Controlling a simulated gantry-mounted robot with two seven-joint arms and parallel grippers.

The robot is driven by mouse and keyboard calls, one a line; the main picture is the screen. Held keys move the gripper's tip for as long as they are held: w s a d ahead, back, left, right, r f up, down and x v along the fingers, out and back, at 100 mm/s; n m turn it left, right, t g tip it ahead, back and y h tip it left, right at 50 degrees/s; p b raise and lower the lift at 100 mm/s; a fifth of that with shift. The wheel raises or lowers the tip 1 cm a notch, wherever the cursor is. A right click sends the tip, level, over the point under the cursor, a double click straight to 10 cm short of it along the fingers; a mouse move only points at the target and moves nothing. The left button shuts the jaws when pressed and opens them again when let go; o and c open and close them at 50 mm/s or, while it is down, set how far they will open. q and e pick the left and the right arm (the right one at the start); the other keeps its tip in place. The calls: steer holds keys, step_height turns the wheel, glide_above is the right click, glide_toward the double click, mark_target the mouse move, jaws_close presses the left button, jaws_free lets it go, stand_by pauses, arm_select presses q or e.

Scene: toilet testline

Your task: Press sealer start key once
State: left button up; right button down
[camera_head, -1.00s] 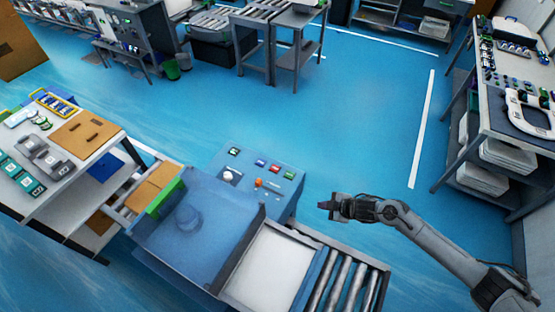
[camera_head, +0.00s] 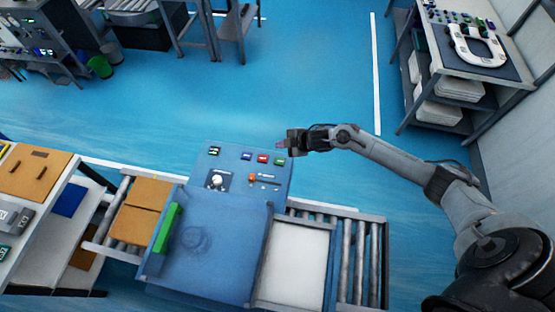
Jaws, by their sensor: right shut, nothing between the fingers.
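The blue sealer (camera_head: 215,245) stands at the bottom middle, with its blue control panel (camera_head: 232,170) at its far side. The panel carries a green key (camera_head: 280,161) at its right end, a red key (camera_head: 263,159), a blue key (camera_head: 246,156), a small display (camera_head: 214,151), a white knob (camera_head: 217,180) and an orange switch (camera_head: 252,179). Which key is the start key cannot be read. My right gripper (camera_head: 284,145) is shut and empty, just beyond the green key at the panel's far right corner; contact cannot be made out. My left gripper is not in view.
A roller conveyor (camera_head: 375,265) with a white plate (camera_head: 293,262) lies right of the sealer. Brown cartons (camera_head: 138,210) sit on rollers at its left. A workbench (camera_head: 75,170) stands far left, a shelf bench (camera_head: 490,75) at upper right. Blue floor between is clear.

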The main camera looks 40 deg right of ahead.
steer(key=shift+f, duration=0.15)
steer(key=b, duration=0.7)
glide_above(281, 163)
step_height(281, 163, down, 7)
steer(key=shift+d+r, duration=0.15)
steer(key=shift+r, duration=0.05)
steer(key=shift+f+b, duration=0.45)
steer(key=shift+f, duration=0.55)
stand_by(0.4)
steer(key=shift+f, duration=0.15)
stand_by(0.4)
steer(key=shift+f, duration=0.25)
